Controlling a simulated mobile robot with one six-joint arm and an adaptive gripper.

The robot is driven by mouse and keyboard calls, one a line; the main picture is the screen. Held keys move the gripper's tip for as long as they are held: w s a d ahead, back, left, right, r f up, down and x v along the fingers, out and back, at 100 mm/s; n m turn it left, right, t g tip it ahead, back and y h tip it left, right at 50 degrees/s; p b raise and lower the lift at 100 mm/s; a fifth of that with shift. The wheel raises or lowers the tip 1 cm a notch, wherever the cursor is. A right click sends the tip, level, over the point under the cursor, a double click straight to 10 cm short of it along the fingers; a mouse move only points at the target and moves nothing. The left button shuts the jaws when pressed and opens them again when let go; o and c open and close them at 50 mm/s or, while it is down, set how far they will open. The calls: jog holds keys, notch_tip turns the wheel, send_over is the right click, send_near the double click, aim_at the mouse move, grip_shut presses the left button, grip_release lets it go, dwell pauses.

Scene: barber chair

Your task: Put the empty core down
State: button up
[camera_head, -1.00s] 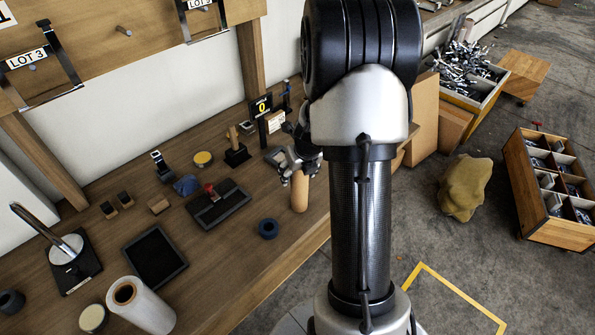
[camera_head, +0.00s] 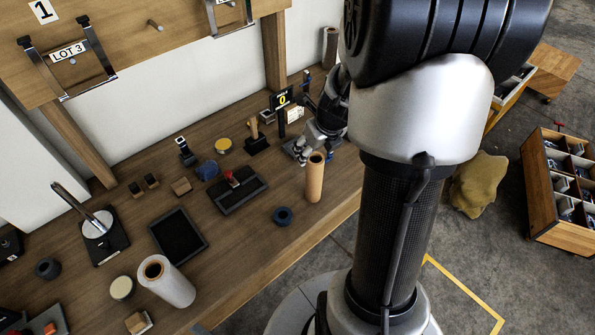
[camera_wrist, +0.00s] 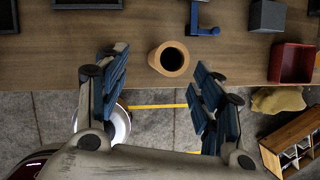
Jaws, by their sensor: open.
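The empty core (camera_head: 315,178) is a tan cardboard tube standing upright on the wooden bench near its front edge. In the wrist view I look into its dark open top (camera_wrist: 169,59). My gripper (camera_head: 309,151) is behind the core's top in the head view, with part of it hidden. In the wrist view its two blue-padded fingers (camera_wrist: 160,72) are spread wide, with clear gaps on both sides of the core. My gripper is open and empty.
A black tray with a red-handled tool (camera_head: 235,190) lies farther left. A white film roll (camera_head: 168,285) is at the near left. A small "0" display (camera_head: 282,98) stands behind. Bench around the core's base is clear.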

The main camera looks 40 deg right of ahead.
jog(key=s+a+r+n+y, duration=0.1)
jog(key=s+a+r+n, duration=0.1)
jog(key=a+r+n, duration=0.55)
jog(key=s+a+r+n, duration=0.2)
jog(key=a+r+n, duration=0.2)
jog(key=a+n, duration=0.55)
jog(key=s+a+r+n, duration=0.2)
jog(key=s+n, duration=0.4)
jog(key=n, duration=0.4)
jog(key=s+a+r+n, duration=0.2)
jog(key=s+a+n, duration=0.2)
jog(key=s+n, duration=0.3)
jog(key=n, duration=0.3)
jog(key=shift+s+a+r, duration=0.15)
jog(key=shift+s+a, duration=0.15)
jog(key=shift+f+b, duration=0.8)
jog(key=shift+b, duration=0.05)
